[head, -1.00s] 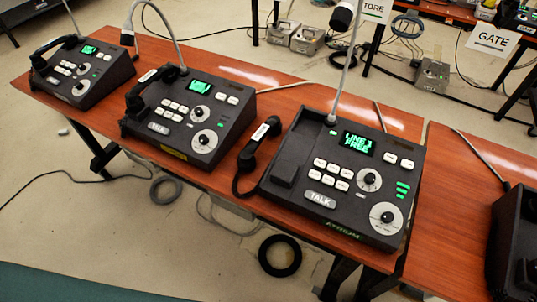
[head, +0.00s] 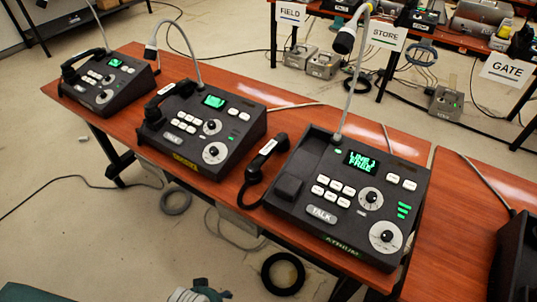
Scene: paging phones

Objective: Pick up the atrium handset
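The atrium phone (head: 345,200) is a dark desk unit with a green "ATRIUM" label on its front edge, a gooseneck microphone and a screen reading "LINE 1 FREE". Its black handset (head: 262,172) with a white label lies on the red-brown table just left of the unit, off the empty cradle at the unit's left side. The handset's cord shows near its lower end. Part of what appears to be my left gripper (head: 200,291) shows at the bottom edge, well below and apart from the handset; its fingers are not clear. My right gripper is not in view.
Two similar phones, a middle one (head: 200,125) and a far-left one (head: 108,80), have handsets on their cradles. Another dark unit (head: 518,260) is cut off at the right. Behind stand tables with FIELD, STORE and GATE signs (head: 507,70). Cables lie on the floor.

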